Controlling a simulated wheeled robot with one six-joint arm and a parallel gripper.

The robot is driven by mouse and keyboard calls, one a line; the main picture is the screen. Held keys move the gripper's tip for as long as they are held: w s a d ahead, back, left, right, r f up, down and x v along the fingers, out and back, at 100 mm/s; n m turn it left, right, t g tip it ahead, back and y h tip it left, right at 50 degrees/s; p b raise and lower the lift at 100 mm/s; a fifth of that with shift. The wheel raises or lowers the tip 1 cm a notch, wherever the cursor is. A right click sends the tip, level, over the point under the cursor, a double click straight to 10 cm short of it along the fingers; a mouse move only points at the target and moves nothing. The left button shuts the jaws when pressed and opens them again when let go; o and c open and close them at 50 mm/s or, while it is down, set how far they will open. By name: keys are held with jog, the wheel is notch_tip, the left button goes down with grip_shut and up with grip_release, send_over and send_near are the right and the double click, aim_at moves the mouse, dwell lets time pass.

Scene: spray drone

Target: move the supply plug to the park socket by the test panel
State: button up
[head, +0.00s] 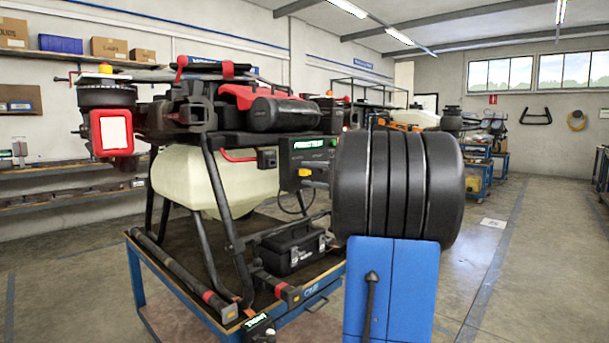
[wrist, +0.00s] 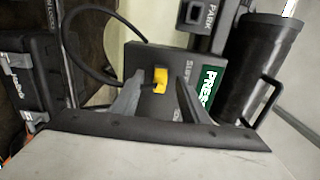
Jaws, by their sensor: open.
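The yellow supply plug (wrist: 160,80) sits at the dark test panel (wrist: 143,56), beside lettering that starts "SUP". It shows as a small yellow piece in the head view (head: 306,172), low on the panel with the green display (head: 308,144). The park socket (wrist: 195,13), a dark block marked PARK, is at the top of the wrist view. It appears as a small box left of the panel in the head view (head: 267,158). My gripper (wrist: 157,90) is open, its fingers on either side of the plug; contact is unclear. My arm hides the gripper in the head view.
A black cable (wrist: 72,37) loops beside the panel. A black cylinder (wrist: 262,65) and a bent handle (wrist: 265,100) stand at the right of the wrist view. The drone's pale tank (head: 185,180) and frame legs (head: 228,220) stand left of the panel, above a black case (head: 288,250).

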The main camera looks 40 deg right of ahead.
jog(key=shift+c, duration=0.3)
grip_shut()
jog(key=shift+s, duration=0.1)
jog(key=shift+s+d, duration=0.2)
jog(key=shift+s, duration=2.55)
jog(key=shift+s, duration=0.15)
